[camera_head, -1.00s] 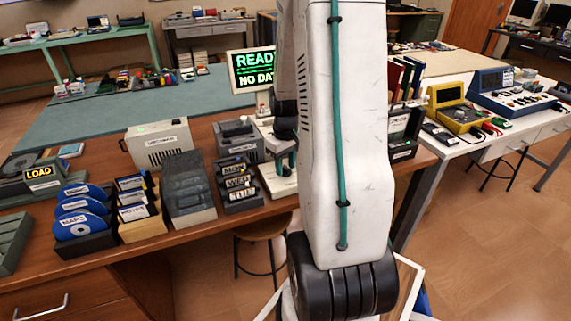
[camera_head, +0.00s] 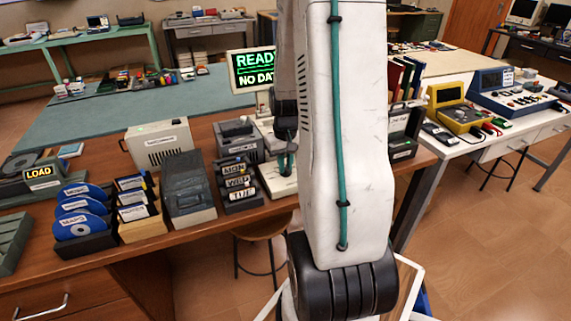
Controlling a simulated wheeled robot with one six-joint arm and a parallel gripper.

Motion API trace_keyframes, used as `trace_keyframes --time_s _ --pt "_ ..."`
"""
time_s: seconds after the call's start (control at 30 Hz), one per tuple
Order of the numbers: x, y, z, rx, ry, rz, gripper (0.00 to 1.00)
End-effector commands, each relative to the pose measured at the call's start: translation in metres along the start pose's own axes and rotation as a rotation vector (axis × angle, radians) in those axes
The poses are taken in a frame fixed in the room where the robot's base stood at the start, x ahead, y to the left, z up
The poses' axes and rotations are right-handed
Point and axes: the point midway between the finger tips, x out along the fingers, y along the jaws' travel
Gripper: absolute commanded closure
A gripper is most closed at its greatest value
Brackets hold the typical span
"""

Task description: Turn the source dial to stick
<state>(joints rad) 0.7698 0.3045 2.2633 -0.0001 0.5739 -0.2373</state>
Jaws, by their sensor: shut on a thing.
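My gripper (camera_head: 286,163), dark with teal-green parts, points down over a pale flat unit (camera_head: 277,182) on the wooden desk, left of my large white arm link. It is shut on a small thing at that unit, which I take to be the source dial. The dial itself, its pointer and its labels are hidden behind the gripper and arm, so I cannot tell its setting.
Left of the unit stand a grey device (camera_head: 238,140), a rack of day-labelled cartridges (camera_head: 237,185), a dark grey box (camera_head: 188,190), a beige labelled box (camera_head: 160,142) and blue disks (camera_head: 80,225). A holder of books (camera_head: 405,120) stands right of my arm. A stool (camera_head: 264,231) is below.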

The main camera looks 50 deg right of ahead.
Motion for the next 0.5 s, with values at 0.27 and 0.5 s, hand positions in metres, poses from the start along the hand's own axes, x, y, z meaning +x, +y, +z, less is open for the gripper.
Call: trace_keyframes --time_s 0.27,0.5 --pt "-0.0004 0.0000 -0.0002 0.262 0.000 0.000 1.00" --pt "-0.0005 0.0000 -0.0002 0.489 0.000 0.000 1.00"
